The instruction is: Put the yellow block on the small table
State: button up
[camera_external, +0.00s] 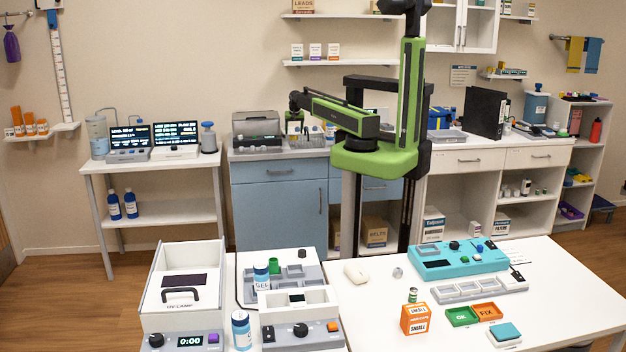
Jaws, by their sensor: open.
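I cannot make out a clear yellow block. A small yellowish item (569,182) sits among coloured pieces on the right shelf unit, too small to tell its shape. A small white table (207,160) stands at the left by the wall, with two screens and lab devices on it; I cannot tell whether it is the one named. My gripper (295,128) is at the left end of my raised green and black arm, open, in front of the blue cabinet's worktop. Its fingers are small and partly hidden, and I see nothing held in it.
A large white table (565,290) fills the front right, with a teal device (461,262), a grey tray (480,289), an orange box (414,319) and green and orange trays. White lab devices stand at front left. Wooden floor (60,285) is clear at the left.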

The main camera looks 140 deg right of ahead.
jog(key=b+x, duration=0.4)
jog(key=x, duration=0.1)
jog(key=shift+f, duration=0.3)
jog(key=shift+r, duration=0.2)
grip_shut()
notch_tip(320, 180, up, 10)
jog(key=p, duration=1)
